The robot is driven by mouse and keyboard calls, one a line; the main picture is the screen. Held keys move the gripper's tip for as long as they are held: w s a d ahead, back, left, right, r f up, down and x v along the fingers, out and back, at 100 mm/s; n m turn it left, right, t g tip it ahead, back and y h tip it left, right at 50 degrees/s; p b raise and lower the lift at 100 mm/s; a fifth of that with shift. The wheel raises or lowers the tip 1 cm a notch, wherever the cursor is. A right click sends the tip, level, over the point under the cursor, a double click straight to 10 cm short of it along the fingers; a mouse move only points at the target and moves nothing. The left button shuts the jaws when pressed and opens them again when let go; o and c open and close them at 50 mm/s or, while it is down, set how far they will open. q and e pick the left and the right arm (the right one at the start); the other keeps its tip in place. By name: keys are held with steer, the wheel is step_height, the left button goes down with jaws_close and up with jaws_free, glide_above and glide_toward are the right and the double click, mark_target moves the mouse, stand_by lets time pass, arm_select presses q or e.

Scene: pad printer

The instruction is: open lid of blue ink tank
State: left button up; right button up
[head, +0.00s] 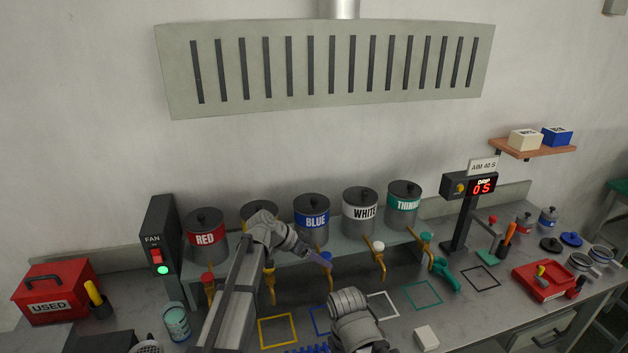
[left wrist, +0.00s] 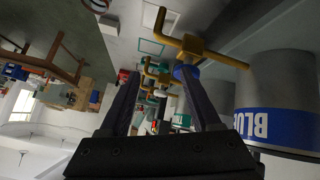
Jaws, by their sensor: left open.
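The blue ink tank (head: 313,228) stands on the shelf in the middle of the row, with a blue label. Its dark grey lid (head: 311,201) with a knob sits on top, closed. My left gripper (head: 323,259) is just below and in front of the tank, by its brass tap. In the left wrist view, the gripper (left wrist: 158,78) is open with nothing between its fingers. The tank (left wrist: 278,95) is to the right of the fingers, and its blue tap handle (left wrist: 187,71) is close to the right finger. The lid is outside that view.
The red tank (head: 205,236), white tank (head: 360,212) and thinner tank (head: 404,205) stand in the same row, with another tank partly behind my left arm. Brass taps jut out below them. A vent hood (head: 325,65) hangs above. The fan box (head: 158,250) is left.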

mark_target(313, 198)
arm_select(q)
steer(key=w+a+r+m+t+h+p, duration=0.1)
steer(key=w+a+r+t+h+p, duration=0.1)
steer(key=w+a+r, duration=0.35)
steer(key=w+a+r+m+t+h+p, duration=0.1)
steer(key=w+a+r+t, duration=0.15)
steer(key=w+r, duration=0.55)
steer(key=b+x, duration=0.1)
steer(key=x, duration=0.1)
steer(key=b+x, duration=0.1)
steer(key=x, duration=0.2)
steer(key=f+x, duration=0.1)
steer(key=x, duration=0.2)
steer(key=shift+w+a+f+b, duration=0.15)
steer(key=shift+w+a+b, duration=0.05)
steer(key=shift+w+b, duration=0.2)
steer(key=shift+s, duration=0.1)
arm_select(e)
step_height(313, 198, up, 2)
steer(key=shift+r, duration=0.1)
arm_select(q)
steer(key=shift+c, duration=0.2)
arm_select(e)
steer(key=shift+s, duration=0.1)
arm_select(q)
jaws_close()
